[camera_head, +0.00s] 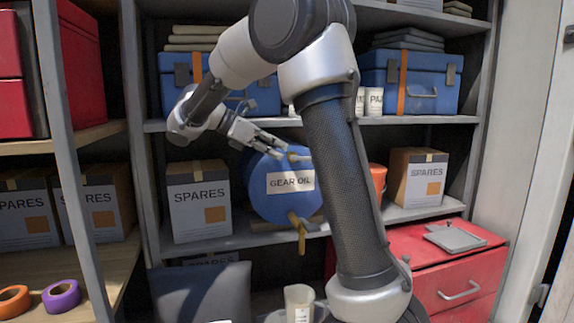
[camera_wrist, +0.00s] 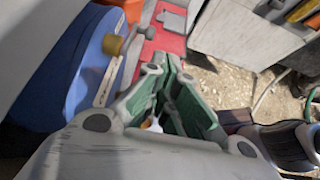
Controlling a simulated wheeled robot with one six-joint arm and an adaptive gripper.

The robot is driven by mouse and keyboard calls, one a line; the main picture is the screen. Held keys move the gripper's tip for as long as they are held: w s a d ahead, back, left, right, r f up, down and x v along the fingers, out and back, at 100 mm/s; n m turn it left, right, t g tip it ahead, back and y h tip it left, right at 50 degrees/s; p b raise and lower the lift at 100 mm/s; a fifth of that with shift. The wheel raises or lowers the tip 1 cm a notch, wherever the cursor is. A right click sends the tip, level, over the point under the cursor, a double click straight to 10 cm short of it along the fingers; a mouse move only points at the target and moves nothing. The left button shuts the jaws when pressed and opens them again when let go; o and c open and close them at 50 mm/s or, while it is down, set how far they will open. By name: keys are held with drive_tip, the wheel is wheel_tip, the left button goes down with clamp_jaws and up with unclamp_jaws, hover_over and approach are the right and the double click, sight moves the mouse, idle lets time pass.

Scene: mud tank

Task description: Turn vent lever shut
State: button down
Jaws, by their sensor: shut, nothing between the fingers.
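The blue gear oil drum (camera_head: 262,190) lies on the middle shelf with its round labelled end facing out. A small yellowish fitting (camera_head: 299,157) shows near the top of that end, probably the vent lever. A yellow tap (camera_head: 299,222) hangs at its lower edge. My gripper (camera_head: 281,149) is shut and empty, in front of the drum's upper part, close beside the upper fitting. Contact cannot be told. In the wrist view the shut fingers (camera_wrist: 170,66) are right of the drum (camera_wrist: 65,70). A brass knob (camera_wrist: 113,44) there stands out from the drum, apart from the fingers.
Spares boxes stand left (camera_head: 200,200) and right (camera_head: 417,178) of the drum. Blue toolboxes (camera_head: 410,80) are on the shelf above. A red cabinet (camera_head: 455,270) stands lower right. An orange bucket (camera_head: 378,178) is partly hidden behind my arm.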

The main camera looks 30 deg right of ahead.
drive_tip(key=d+f+n+t+y, duration=0.1)
drive_tip(key=d+f+t+y, duration=0.1)
drive_tip(key=d+f+y, duration=0.3)
drive_tip(key=shift+s+d+n+y, duration=0.2)
drive_tip(key=shift+d+n+y, duration=0.15)
drive_tip(key=shift+d, duration=1.15)
drive_tip(key=shift+d, duration=0.1)
drive_tip(key=shift+d+r+h, duration=0.3)
drive_tip(key=shift+r+h, duration=0.05)
drive_tip(key=shift+h, duration=0.3)
